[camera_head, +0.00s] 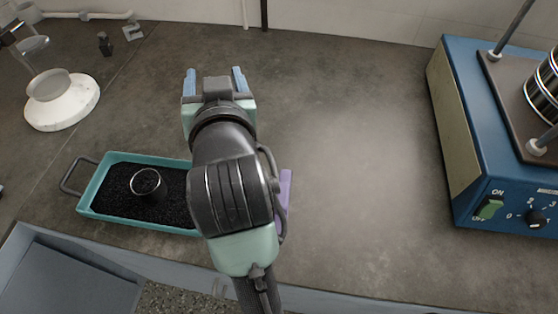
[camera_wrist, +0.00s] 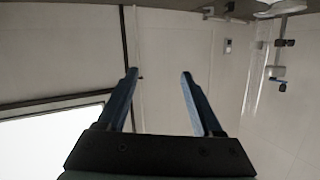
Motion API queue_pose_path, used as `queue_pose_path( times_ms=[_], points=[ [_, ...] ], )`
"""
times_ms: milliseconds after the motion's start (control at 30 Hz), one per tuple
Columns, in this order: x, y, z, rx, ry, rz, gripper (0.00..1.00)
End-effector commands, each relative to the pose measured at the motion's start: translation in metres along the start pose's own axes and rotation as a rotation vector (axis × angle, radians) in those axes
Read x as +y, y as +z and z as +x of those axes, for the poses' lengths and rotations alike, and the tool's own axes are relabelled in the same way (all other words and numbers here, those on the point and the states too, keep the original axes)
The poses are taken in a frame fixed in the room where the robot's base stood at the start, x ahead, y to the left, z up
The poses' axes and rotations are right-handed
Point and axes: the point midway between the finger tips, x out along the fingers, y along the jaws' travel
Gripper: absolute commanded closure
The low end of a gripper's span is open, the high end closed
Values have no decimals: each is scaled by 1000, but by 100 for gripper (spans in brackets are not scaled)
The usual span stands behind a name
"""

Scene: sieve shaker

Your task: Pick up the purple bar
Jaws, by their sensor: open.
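The purple bar (camera_head: 285,190) lies on the bench just right of my arm in the head view. My arm hides most of it, and only a narrow upright strip shows. My gripper (camera_head: 215,78) is above the bench, farther back than the bar, with its two blue fingers apart and nothing between them. In the wrist view the gripper (camera_wrist: 158,75) is also open and empty, facing the wall. The bar does not show in the wrist view.
A teal tray (camera_head: 95,190) of black grains with a small glass (camera_head: 147,183) stands at left, partly behind my arm. A blue sieve shaker (camera_head: 470,190) stands at right. A white round device (camera_head: 62,105) is at far left. The bench centre (camera_head: 350,150) is clear.

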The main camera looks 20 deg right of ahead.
Motion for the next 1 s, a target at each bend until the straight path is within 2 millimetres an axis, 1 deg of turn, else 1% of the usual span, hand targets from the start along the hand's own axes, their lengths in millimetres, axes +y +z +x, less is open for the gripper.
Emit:
queue_pose_path(
  times_ms=[33,167,267,400,500,600,700,833,1000],
  points=[
    [6,-7,-5,-77,26,9,32],
    [23,20,-15,-268,89,34,32],
    [36,39,-30,-414,142,55,32],
    [54,64,-61,-606,219,85,32],
    [64,79,-84,-721,267,104,32],
    [71,91,-103,-808,304,117,32],
    [75,98,-116,-861,328,127,32],
    [79,109,-120,-893,343,132,32],
    [86,133,-105,-897,344,133,32]
  ],
)
